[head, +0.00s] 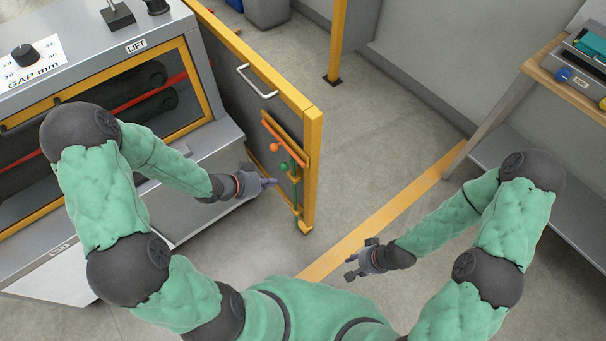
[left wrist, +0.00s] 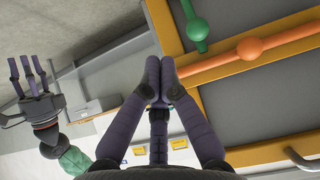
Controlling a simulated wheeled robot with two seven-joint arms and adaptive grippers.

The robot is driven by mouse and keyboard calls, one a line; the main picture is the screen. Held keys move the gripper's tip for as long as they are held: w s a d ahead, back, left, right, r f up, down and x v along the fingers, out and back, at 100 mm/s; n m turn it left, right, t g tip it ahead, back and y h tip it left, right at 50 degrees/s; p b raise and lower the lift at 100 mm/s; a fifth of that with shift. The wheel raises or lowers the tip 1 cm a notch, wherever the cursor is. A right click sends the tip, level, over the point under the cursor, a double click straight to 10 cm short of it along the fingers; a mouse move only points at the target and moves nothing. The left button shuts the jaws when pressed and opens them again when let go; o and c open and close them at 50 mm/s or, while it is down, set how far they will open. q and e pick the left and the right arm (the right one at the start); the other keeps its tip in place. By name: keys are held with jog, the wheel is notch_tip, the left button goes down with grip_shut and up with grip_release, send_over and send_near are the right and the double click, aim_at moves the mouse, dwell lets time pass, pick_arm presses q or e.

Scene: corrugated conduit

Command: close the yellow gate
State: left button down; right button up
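The yellow gate (head: 312,150), a dark panel in a yellow frame, stands swung out from the machine at the left, its near end toward me. It carries a lever with an orange knob (head: 268,119) and one with a green knob (head: 284,166); both knobs show in the left wrist view, orange (left wrist: 249,47) and green (left wrist: 196,29). My left gripper (head: 272,182) is by the gate's near end, below the knobs. Its fingertips (left wrist: 160,68) meet in front of the orange bar; contact is unclear. My right gripper (head: 352,268) is open and empty, away from the gate.
The machine's yellow-framed opening (head: 150,95) shows dark rollers and a red bar. A silver handle (head: 257,82) is on the gate. A yellow post (head: 337,45) stands behind it. A workbench (head: 540,75) is at the right. The floor right of the gate is clear.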

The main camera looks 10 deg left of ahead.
pick_arm(q)
jog(key=b, duration=0.6)
send_near(306, 172)
jog(key=x, duration=0.5)
jog(key=shift+s+a+f, duration=0.1)
jog(key=shift+s+f, duration=0.05)
jog(key=shift+f, duration=0.2)
jog(key=shift+w+d+b, duration=0.2)
jog(key=shift+w+b, duration=0.1)
